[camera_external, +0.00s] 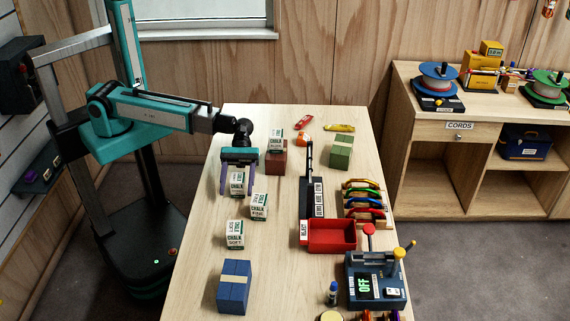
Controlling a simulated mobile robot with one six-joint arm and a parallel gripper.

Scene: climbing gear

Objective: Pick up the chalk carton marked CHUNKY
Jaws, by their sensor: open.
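Several white and green chalk cartons stand on the wooden table (200,285). One carton (238,184) is under my gripper (238,189), and its lower label is too small to read surely. My gripper points down and is open, with its purple fingers on either side of that carton in the picture; I cannot tell whether they touch it. A second carton (259,206), seemingly marked FINE, stands just to the right and nearer the camera. A third carton (235,235) reads SOFT. A fourth carton (275,141) sits at the red block. I cannot make out CHUNKY on any carton.
A red block (276,163), a green block (340,151) and a blue block (234,287) are on the table. A red tray (332,236) with a dark stand, a rack of colored carabiners (364,202) and a device reading OFF (377,284) fill the right side.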

